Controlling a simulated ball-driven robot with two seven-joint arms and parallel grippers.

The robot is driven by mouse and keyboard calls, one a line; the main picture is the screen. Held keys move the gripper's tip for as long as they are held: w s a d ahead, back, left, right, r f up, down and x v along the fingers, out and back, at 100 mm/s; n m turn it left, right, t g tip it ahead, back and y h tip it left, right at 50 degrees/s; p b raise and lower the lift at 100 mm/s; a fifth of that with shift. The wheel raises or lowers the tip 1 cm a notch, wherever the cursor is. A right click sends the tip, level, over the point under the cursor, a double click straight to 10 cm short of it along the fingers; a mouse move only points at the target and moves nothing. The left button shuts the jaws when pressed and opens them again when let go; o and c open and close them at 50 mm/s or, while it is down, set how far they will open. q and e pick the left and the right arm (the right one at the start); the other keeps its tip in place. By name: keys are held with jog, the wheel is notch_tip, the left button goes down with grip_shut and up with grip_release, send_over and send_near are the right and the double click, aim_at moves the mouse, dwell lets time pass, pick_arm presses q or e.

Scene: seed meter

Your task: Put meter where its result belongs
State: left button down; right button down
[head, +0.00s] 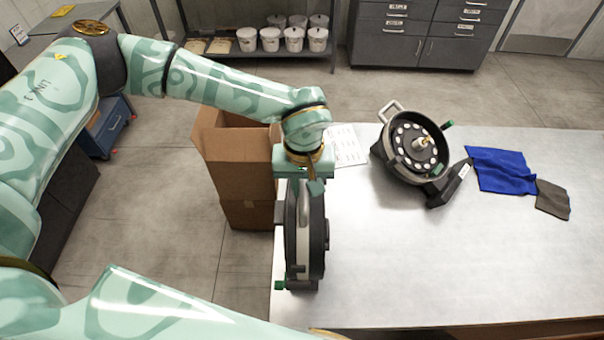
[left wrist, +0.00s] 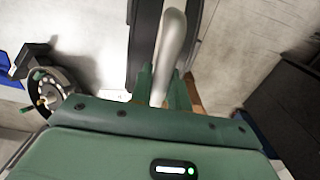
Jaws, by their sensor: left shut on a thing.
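My left gripper (head: 312,186) is shut on the pale metal handle of a dark round seed meter (head: 318,240). The meter hangs edge-on below the gripper, over the left edge of the table, with a green knob low on its left. I cannot tell whether it touches the table. In the left wrist view, the handle (left wrist: 170,45) runs up from between the green fingers (left wrist: 163,88). A second seed meter (head: 415,150) sits tilted on the table, showing a dark disc with a ring of white spots. It also shows in the left wrist view (left wrist: 52,92). My right gripper is not visible.
The metal table (head: 420,260) is clear at the front. A blue cloth (head: 500,170), a grey cloth (head: 553,199) and a white printed sheet (head: 346,146) lie on it. Open cardboard boxes (head: 235,165) stand left of it. White buckets (head: 270,38) line a shelf behind.

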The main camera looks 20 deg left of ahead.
pick_arm(q)
jog(key=c, duration=1.3)
grip_release()
jog(key=shift+s, duration=0.1)
jog(key=shift+c, duration=0.2)
jog(key=shift+r, duration=0.4)
notch_tip(320, 180, up, 11)
jog(key=b, duration=0.2)
jog(key=shift+r, duration=0.1)
